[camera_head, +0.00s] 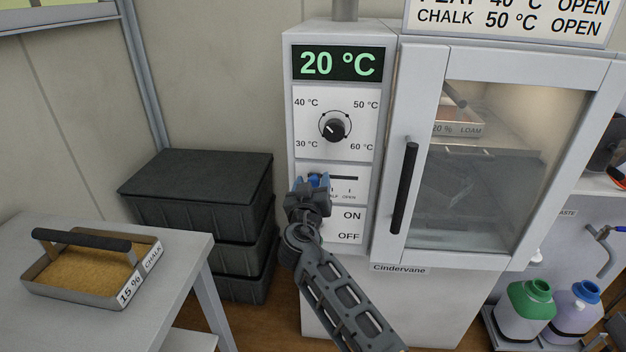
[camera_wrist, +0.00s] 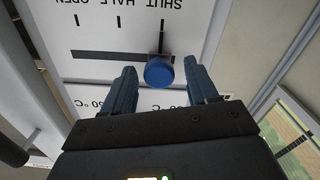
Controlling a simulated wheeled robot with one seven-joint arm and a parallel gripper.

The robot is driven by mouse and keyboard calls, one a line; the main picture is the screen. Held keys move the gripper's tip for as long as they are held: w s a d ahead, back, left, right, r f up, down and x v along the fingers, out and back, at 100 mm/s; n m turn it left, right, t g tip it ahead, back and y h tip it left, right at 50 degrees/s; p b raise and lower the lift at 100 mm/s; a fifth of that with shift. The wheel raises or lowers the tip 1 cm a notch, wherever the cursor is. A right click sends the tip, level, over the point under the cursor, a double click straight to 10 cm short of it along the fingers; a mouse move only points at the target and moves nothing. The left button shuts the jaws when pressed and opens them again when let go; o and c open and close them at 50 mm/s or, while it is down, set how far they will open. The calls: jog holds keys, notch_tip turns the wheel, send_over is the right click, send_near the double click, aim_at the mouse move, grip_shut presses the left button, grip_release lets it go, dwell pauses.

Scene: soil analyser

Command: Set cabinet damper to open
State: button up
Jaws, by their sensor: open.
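The damper control is a blue knob (camera_wrist: 159,71) on a dark straight slot (camera_wrist: 100,55) in the cabinet's white front panel. In the upside-down wrist view the knob sits at the slot's right end, by the SHUT mark; the HALF and OPEN marks lie to its left. In the head view the slot (camera_head: 346,178) shows, but my gripper (camera_head: 311,183) covers its left end and the SHUT label. My gripper (camera_wrist: 161,82) is open, with a blue finger on each side of the knob and visible gaps between. I cannot tell how deep the fingers reach.
Above the slot is a temperature dial (camera_head: 333,129) under a 20 °C display (camera_head: 335,64). ON and OFF labels (camera_head: 350,225) are below. The cabinet door handle (camera_head: 404,188) stands out to the right. Black crates (camera_head: 197,187) and a table with a chalk tray (camera_head: 60,288) are left.

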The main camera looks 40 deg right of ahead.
jog(key=shift+w+d, duration=0.3)
jog(key=shift+d, duration=0.1)
grip_shut()
dwell(0.4)
